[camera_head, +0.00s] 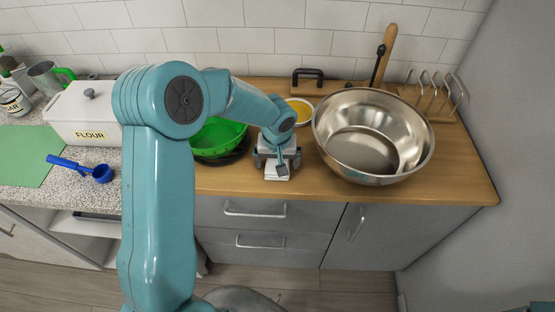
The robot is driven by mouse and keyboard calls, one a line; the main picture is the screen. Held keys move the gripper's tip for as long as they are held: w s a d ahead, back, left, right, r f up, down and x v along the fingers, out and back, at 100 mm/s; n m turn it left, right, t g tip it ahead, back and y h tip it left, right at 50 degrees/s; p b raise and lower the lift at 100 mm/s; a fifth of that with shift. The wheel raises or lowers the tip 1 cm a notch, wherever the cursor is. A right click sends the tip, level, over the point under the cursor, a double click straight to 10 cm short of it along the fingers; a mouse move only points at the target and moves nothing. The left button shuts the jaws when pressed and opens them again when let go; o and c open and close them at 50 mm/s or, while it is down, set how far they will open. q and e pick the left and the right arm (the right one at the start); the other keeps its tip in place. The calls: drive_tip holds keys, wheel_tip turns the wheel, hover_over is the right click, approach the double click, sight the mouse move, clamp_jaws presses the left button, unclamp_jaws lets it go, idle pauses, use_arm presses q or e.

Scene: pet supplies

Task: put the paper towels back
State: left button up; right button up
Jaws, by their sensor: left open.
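A small white folded stack, which looks like the paper towels (275,175), lies on the wooden counter near its front edge. My left gripper (277,160) is open and reaches down over this stack, with its fingers around or just above it. I cannot tell whether the fingers touch it. The gripper and wrist hide part of the stack. My right gripper does not show.
A large steel bowl (400,143) stands close to the right, with a wooden rack (440,105) behind it. A green bowl (218,138) is to the left, and a yellow-filled dish (299,108) behind. A flour box (80,112) and blue scoop (101,174) are farther left.

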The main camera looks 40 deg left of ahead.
use_arm(q)
drive_tip(key=shift+r, duration=0.65)
wheel_tip(320, 180, up, 11)
drive_tip(key=s+b, duration=0.1)
drive_tip(key=shift+s+d, duration=0.3)
drive_tip(key=shift+d, duration=0.15)
drive_tip(key=shift+w+f, duration=0.1)
drive_tip(key=shift+f, duration=0.1)
